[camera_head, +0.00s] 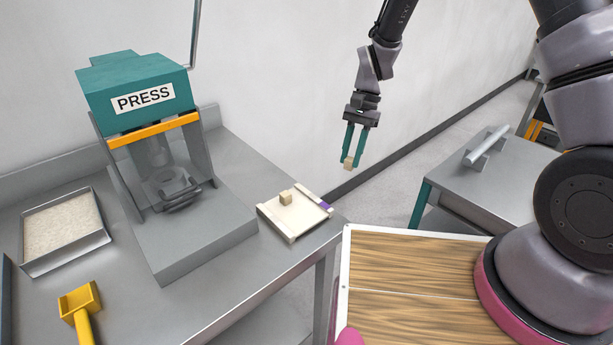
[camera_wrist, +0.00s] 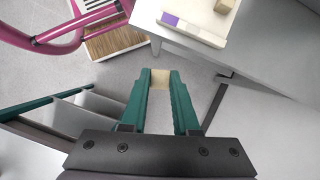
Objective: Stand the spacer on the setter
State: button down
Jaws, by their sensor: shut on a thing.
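My gripper (camera_head: 354,158) is shut on a small tan block, the spacer (camera_head: 348,162), held between the green fingertips in the air to the right of the table. In the wrist view the spacer (camera_wrist: 160,79) shows between the tips of my gripper (camera_wrist: 161,84). The setter (camera_head: 293,217) is a flat cream plate with raised side strips and a purple mark, at the table's right corner. Another small tan block (camera_head: 286,197) stands on it towards the back. The setter (camera_wrist: 193,29) and that block (camera_wrist: 224,6) also show at the top of the wrist view.
A press (camera_head: 140,110) stands left of the setter on the grey table (camera_head: 250,160). A tray of pale granules (camera_head: 62,228) and a yellow scoop (camera_head: 80,303) lie further left. A second grey table (camera_head: 490,185) stands at right. The floor gap lies below my gripper.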

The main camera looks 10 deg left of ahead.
jog(key=s+a+r+m+y, duration=0.1)
jog(key=s+a+m, duration=0.2)
jog(key=s+a, duration=0.8)
jog(key=shift+t, duration=0.4)
jog(key=shift+s+d+f, duration=0.2)
jog(key=shift+s+f, duration=0.1)
jog(key=shift+f, duration=0.4)
jog(key=shift+s+d+f, duration=0.2)
jog(key=shift+s+f, duration=0.1)
jog(key=shift+f, duration=0.35)
jog(key=shift+s+d+f, duration=0.2)
jog(key=shift+s+f, duration=0.1)
jog(key=shift+f, duration=0.4)
jog(key=shift+f, duration=1.35)
jog(key=shift+f, duration=0.4)
jog(key=c, duration=0.6)
grip_release()
